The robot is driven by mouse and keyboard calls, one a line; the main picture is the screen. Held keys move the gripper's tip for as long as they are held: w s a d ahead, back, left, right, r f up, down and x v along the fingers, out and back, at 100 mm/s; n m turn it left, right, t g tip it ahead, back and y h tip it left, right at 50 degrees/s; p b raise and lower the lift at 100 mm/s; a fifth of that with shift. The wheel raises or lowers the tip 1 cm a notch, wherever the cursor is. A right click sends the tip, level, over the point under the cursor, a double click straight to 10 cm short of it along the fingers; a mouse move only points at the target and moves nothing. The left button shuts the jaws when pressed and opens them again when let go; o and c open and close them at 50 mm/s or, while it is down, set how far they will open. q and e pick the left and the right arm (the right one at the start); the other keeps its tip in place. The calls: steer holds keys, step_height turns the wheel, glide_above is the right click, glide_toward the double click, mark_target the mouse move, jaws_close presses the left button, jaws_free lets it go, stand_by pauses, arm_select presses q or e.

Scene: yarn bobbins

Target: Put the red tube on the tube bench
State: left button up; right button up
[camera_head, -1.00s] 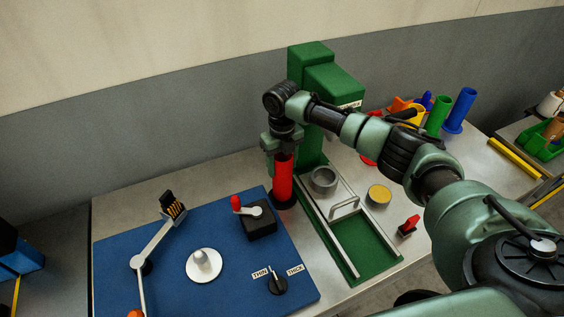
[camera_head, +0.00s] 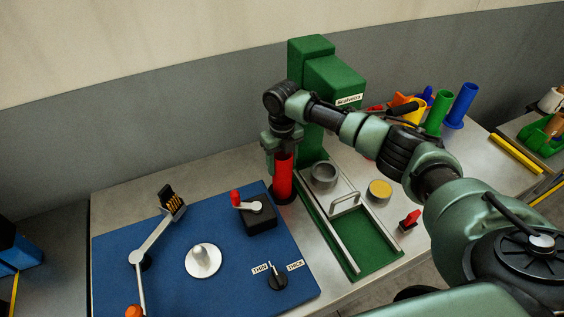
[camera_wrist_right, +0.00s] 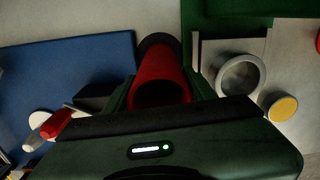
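The red tube (camera_head: 283,177) stands upright on a dark round base at the left of the green machine. My right gripper (camera_head: 281,152) reaches down over its top end, fingers on both sides. In the right wrist view the red tube (camera_wrist_right: 160,72) sits between the fingers of the right gripper (camera_wrist_right: 161,84), which look closed against its sides. Its open upper end faces the camera. The metal bench top (camera_head: 130,190) carries all this; I cannot tell which part is called the tube bench. My left gripper is not in view.
A blue board (camera_head: 215,285) with a crank and a knob lies left of the tube. The green machine (camera_head: 335,80) stands behind, with a metal cup (camera_head: 324,181) and rails to the right. Blue (camera_head: 462,105) and green (camera_head: 438,112) tubes stand at the back right.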

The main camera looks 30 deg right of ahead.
steer(key=o, duration=0.4)
steer(key=shift+o, duration=0.2)
step_height(320, 180, up, 8)
steer(key=b, duration=0.2)
steer(key=shift+b, duration=0.3)
steer(key=shift+s+f, duration=0.1)
steer(key=shift+f, duration=0.1)
